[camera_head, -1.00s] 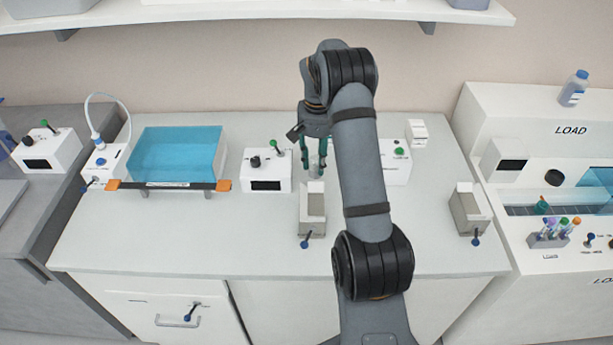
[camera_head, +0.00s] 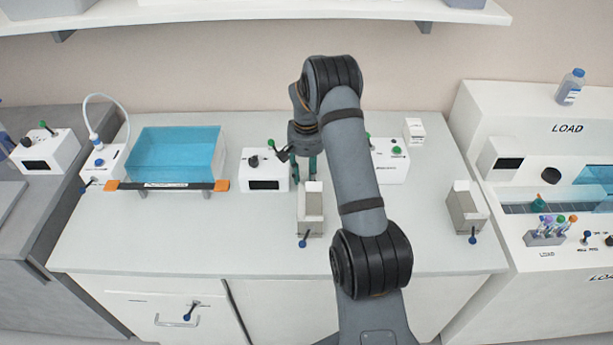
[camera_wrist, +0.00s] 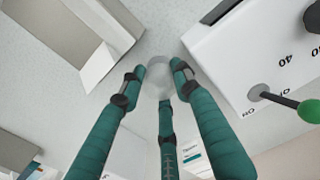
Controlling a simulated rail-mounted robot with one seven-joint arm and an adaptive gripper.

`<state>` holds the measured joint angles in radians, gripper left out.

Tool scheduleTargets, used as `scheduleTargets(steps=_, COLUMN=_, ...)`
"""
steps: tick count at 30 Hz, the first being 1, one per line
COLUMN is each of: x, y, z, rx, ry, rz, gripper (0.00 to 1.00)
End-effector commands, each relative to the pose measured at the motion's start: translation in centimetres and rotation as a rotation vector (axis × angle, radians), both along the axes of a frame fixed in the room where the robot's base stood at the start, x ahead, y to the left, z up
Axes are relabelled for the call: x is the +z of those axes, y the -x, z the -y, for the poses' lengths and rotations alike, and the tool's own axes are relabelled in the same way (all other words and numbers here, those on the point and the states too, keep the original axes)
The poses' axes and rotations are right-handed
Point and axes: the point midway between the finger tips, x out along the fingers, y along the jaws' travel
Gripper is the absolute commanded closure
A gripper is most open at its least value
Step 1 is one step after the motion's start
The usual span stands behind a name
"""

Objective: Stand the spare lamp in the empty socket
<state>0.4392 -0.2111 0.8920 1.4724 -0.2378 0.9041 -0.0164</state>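My gripper (camera_head: 305,172) has teal fingers and points down at the bench between two white control boxes. In the wrist view its fingertips (camera_wrist: 160,72) surround a small, clear, round-topped thing (camera_wrist: 159,66), which may be the spare lamp. Slight gaps or contact at the fingertips are too small to tell apart. In the head view my fingers and arm hide most of this spot. I cannot make out the empty socket for certain in either view.
A grey-beige open holder (camera_head: 311,213) with a blue lever stands just in front of my gripper; a similar one (camera_head: 465,207) is at right. White knob boxes stand left (camera_head: 264,171) and right (camera_head: 391,162). A blue-lidded tank (camera_head: 175,152) sits further left. The front bench is clear.

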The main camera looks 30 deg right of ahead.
Motion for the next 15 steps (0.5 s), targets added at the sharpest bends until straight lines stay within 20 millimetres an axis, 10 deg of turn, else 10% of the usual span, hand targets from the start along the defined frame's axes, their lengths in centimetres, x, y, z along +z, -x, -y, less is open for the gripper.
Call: scheduleTargets(steps=15, x=0.86, y=-0.06, z=0.03, rx=0.0, ry=0.001, rz=0.002, gripper=0.61)
